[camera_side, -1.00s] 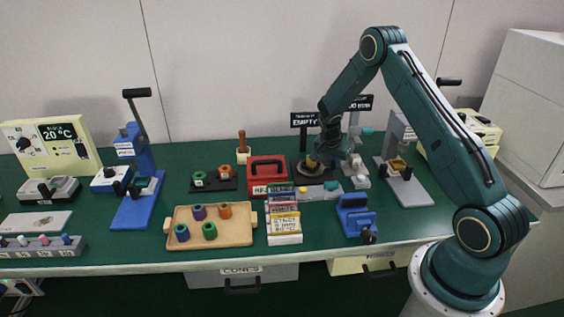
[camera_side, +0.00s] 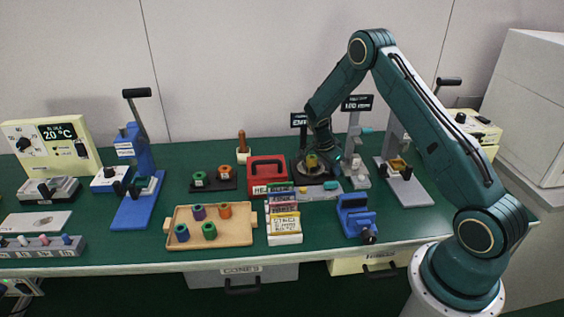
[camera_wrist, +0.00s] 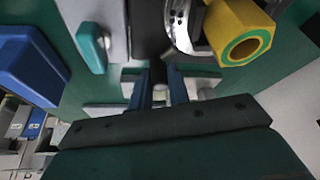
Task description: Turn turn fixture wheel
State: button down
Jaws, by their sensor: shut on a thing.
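The turn fixture, seen in the side view, has a dark base with a round wheel (camera_side: 311,168) on it, behind the tray and beside the red case. A yellow piece with a green ring (camera_wrist: 243,42) sits at the fixture, upper right in the wrist view. Part of a silvery disc (camera_wrist: 181,24) shows beside it. My gripper (camera_wrist: 161,92) has its two blue fingers shut on a small pale part, apparently the wheel's handle. The fingers partly hide that part, and its join to the wheel is unclear. In the side view my dark wrist covers part of the fixture.
A red case (camera_side: 267,174) stands just left of the fixture. A grey press stand (camera_side: 404,185) is on the right, and a blue clamp (camera_side: 356,214) is in front. A wooden tray (camera_side: 243,237) with coloured rings is at front left. Sign posts stand close behind.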

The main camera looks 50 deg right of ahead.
jog(key=shift+a+r+m+g, duration=0.1)
jog(key=shift+a+m+g, duration=0.3)
jog(key=shift+a+m, duration=0.55)
jog(key=shift+d+m, duration=0.15)
jog(key=shift+m, duration=0.2)
jog(key=c, duration=1.3)
grip_release()
jog(key=shift+s, duration=0.1)
jog(key=v, duration=1.3)
jog(key=shift+r, duration=0.4)
